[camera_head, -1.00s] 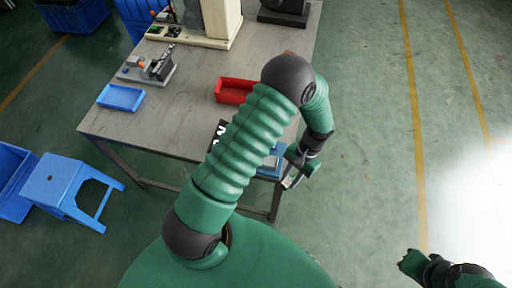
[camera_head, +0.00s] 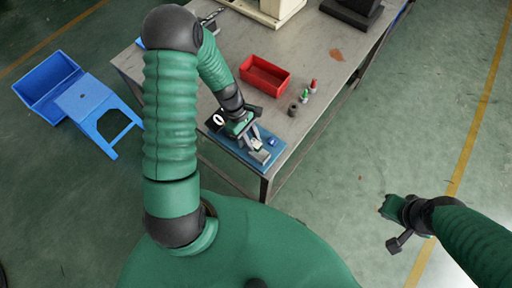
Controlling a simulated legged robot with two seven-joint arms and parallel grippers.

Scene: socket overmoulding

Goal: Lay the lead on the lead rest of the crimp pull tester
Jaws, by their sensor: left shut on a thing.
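The crimp pull tester, on a blue base plate (camera_head: 232,147) with a dark dial showing a white mark (camera_head: 218,119), stands at the table's near corner. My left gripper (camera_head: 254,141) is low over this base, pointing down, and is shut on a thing. I take it to be the lead, but it is too small and covered to make out. The lead rest cannot be told apart from the grey metal parts (camera_head: 261,156) beside the fingers. I cannot tell whether the lead touches it. My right gripper (camera_head: 392,226) hangs over the floor at the right, away from the table.
A red tray (camera_head: 265,78) stands behind the tester. Green (camera_head: 304,96) and red (camera_head: 313,86) small bottles and a dark round piece (camera_head: 293,110) stand right of it. A blue stool (camera_head: 88,100) and blue crate (camera_head: 45,80) are on the floor at left.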

